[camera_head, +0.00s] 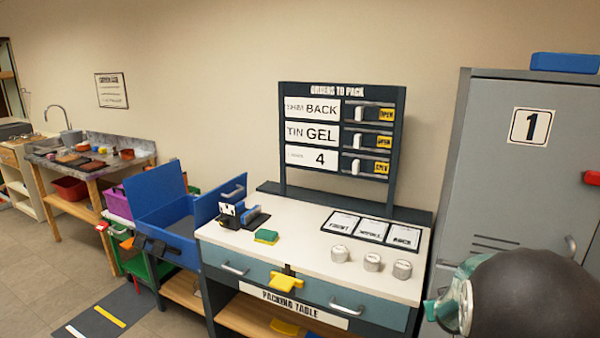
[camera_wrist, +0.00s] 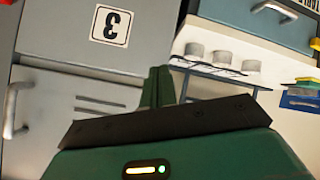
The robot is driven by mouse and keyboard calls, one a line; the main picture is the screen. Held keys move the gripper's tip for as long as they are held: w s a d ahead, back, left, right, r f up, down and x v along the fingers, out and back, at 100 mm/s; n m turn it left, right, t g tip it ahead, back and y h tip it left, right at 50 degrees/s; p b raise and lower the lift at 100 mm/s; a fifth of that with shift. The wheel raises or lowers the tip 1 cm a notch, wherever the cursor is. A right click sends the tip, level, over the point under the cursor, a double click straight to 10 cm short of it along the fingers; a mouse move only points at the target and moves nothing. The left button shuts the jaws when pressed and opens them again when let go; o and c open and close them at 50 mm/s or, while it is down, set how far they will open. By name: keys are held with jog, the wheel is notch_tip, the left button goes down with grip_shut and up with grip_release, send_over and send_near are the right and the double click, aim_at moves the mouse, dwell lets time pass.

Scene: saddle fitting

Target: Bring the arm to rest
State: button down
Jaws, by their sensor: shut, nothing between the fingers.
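My arm (camera_head: 530,295) shows at the bottom right of the head view, in front of the grey locker; its dark round joint hides part of the locker. In the wrist view my gripper (camera_wrist: 156,86) has its two green fingers together, with nothing between them. The fingers point towards the gap between the grey locker front and the packing table, clear of both as far as I can see.
The grey locker (camera_head: 500,150) stands right of the packing table (camera_head: 300,250). Several items rest on the table, including three round grey weights or tins (camera_head: 372,262). The order board (camera_head: 340,140) stands behind. A blue bin (camera_head: 165,215) is left of the table. Floor (camera_head: 40,270) is open at far left.

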jog(key=s+a+r+y, duration=0.2)
jog(key=s+a+r, duration=0.15)
jog(key=a, duration=0.25)
jog(key=s+a+r+g+y, duration=0.1)
jog(key=s+a+r, duration=0.25)
jog(key=a, duration=0.25)
jog(key=s+a+r+y, duration=0.2)
jog(key=s+a+r, duration=0.15)
jog(key=a, duration=0.25)
jog(key=s+a+r+g, duration=0.1)
jog(key=s+a, duration=0.3)
jog(key=s, duration=0.4)
jog(key=s+a+r+g, duration=0.1)
jog(key=s+a+r, duration=0.1)
jog(key=s+a, duration=0.3)
jog(key=s, duration=0.4)
jog(key=shift+a+r+n+g+y, duration=0.25)
jog(key=shift+r+n+g+y, duration=0.05)
jog(key=shift+r+n+y, duration=0.1)
jog(key=shift+d, duration=0.2)
